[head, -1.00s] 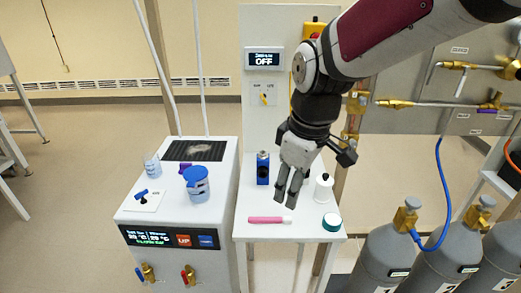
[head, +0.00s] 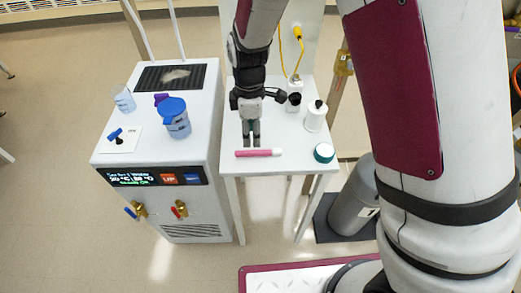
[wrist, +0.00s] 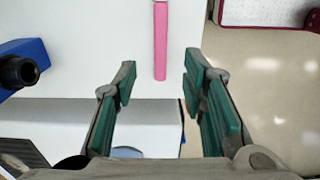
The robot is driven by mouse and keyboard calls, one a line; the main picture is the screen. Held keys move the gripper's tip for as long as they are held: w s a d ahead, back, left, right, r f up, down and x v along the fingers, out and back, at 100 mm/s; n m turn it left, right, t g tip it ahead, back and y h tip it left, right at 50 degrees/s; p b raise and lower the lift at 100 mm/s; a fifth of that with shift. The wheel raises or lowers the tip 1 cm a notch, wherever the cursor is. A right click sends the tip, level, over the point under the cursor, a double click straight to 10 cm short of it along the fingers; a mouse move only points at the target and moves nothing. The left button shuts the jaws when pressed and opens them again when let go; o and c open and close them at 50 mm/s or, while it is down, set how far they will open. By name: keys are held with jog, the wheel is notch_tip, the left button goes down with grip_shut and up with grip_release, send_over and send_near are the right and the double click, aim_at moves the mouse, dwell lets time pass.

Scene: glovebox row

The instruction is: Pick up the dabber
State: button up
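A slim pink stick with a whitish right end (head: 258,153) lies flat across the front of the small white table; I take it for the dabber. In the wrist view the pink stick (wrist: 160,45) runs upright in the picture, centred between my fingers and beyond their tips. My gripper (head: 250,145) points down just behind the stick in the head view. In the wrist view my gripper (wrist: 160,75) is open, with green pads apart and nothing between them. Its height above the stick is hard to judge.
The white chiller (head: 205,140), bearing a blue-lidded jug (head: 175,118), is at left.

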aim_at(253, 151)
jog(key=shift+d+f+p, duration=0.1)
jog(key=shift+f+p, duration=0.2)
jog(key=shift+f, duration=3.45)
grip_shut()
